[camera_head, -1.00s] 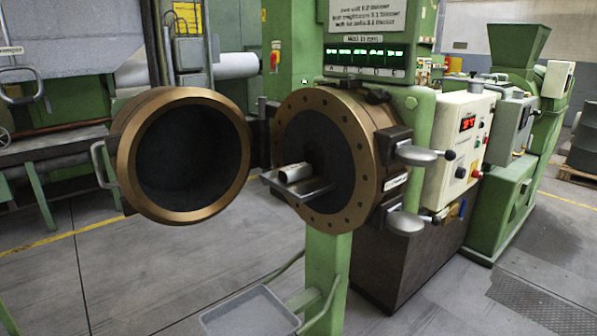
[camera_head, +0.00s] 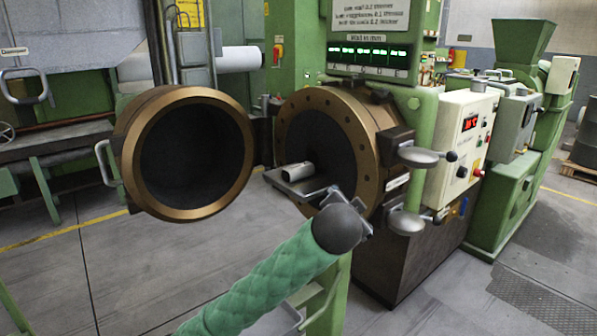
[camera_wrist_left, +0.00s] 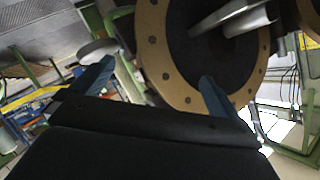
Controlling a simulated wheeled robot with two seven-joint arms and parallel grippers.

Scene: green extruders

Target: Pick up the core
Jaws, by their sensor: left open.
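The core (camera_head: 298,171), a short pale metal cylinder, lies on a metal shelf (camera_head: 312,187) that juts out from the round bronze-rimmed chamber (camera_head: 341,112). My left arm, in a green sleeve, reaches up from the bottom of the head view; its dark rounded joint is just below and right of the shelf. The gripper itself is mostly hidden there. In the left wrist view my left gripper (camera_wrist_left: 155,85) is open and empty, its blue fingers spread before the chamber rim (camera_wrist_left: 165,75). Pale metal parts at the top seem to be the shelf and core, apart from the fingers. My right gripper is not in view.
The open chamber door (camera_head: 240,118) hangs left of the chamber. Two latch handles (camera_head: 418,156) stick out on the right, beside a cream control box (camera_head: 461,145). A green post stands below the shelf.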

